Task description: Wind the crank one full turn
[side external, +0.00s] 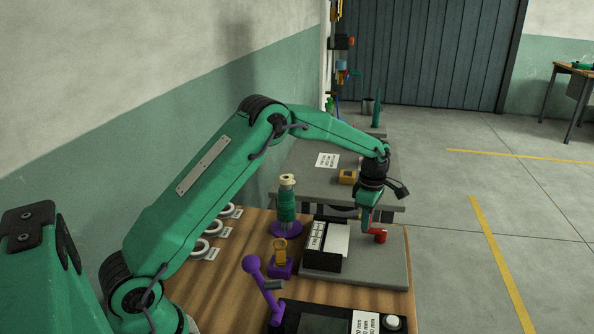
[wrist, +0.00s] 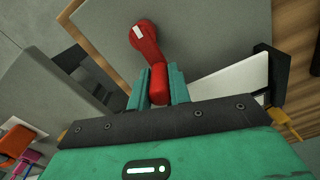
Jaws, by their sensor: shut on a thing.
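The red crank shows in the wrist view, with its arm (wrist: 146,39) running up from between my fingers to a rounded end that bears a small white mark. Its red handle (wrist: 159,85) sits between the two green fingers of my gripper (wrist: 160,88), which is shut on it. In the side view the crank (side external: 379,236) is a small red piece at the right part of a grey plate (side external: 393,274). My gripper (side external: 366,226) points down just left of it there. The fingertips are hard to make out in the side view.
A black holder with white cards (side external: 325,240) stands close left of my gripper. The floor to the right is clear.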

